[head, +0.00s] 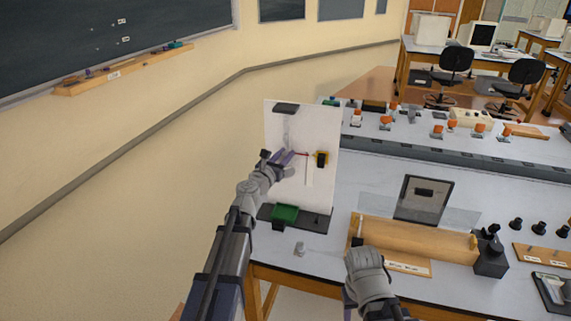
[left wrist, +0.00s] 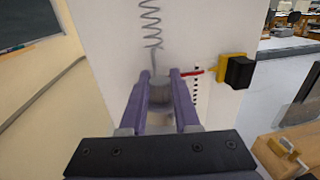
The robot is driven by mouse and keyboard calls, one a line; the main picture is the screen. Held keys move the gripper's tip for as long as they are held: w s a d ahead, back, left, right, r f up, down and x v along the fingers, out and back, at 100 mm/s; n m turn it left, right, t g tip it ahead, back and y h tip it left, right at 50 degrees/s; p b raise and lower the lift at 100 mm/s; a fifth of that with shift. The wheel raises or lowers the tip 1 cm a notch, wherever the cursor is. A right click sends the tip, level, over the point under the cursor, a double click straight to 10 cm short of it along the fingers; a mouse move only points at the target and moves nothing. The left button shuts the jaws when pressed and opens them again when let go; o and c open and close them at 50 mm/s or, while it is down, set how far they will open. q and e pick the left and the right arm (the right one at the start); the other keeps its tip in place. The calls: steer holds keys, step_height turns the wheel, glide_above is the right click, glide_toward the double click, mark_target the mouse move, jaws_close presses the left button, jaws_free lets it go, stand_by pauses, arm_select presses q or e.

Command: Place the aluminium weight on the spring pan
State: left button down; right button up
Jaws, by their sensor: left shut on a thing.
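My left gripper (head: 284,157) is raised in front of the white spring board (head: 275,125). In the left wrist view its two purple fingers (left wrist: 160,88) are shut on a small grey cylinder, the aluminium weight (left wrist: 160,92). A coil spring (left wrist: 151,22) hangs just above and behind the weight. The spring's lower end runs down behind the weight, and the pan cannot be made out; the fingers and weight hide that area. I cannot tell whether the weight touches the pan. My right gripper (head: 347,313) is low at the front, mostly hidden by its own wrist.
A red pointer (left wrist: 192,72) and a yellow-black block (left wrist: 236,70) sit right of the weight. A small metallic piece (head: 300,249) stands on the bench (head: 330,258). A green block (head: 285,213) is on the stand's dark base.

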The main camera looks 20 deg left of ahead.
arm_select(q)
steer(key=shift+f+b, duration=0.6)
steer(key=shift+f, duration=0.45)
steer(key=c, duration=0.6)
jaws_free()
steer(key=shift+c, duration=0.2)
steer(key=shift+r, duration=0.1)
steer(key=shift+s+r, duration=0.15)
steer(key=shift+s, duration=0.05)
steer(key=s+a, duration=0.2)
steer(key=s, duration=0.9)
steer(key=shift+s+a, duration=0.2)
steer(key=shift+s, duration=0.05)
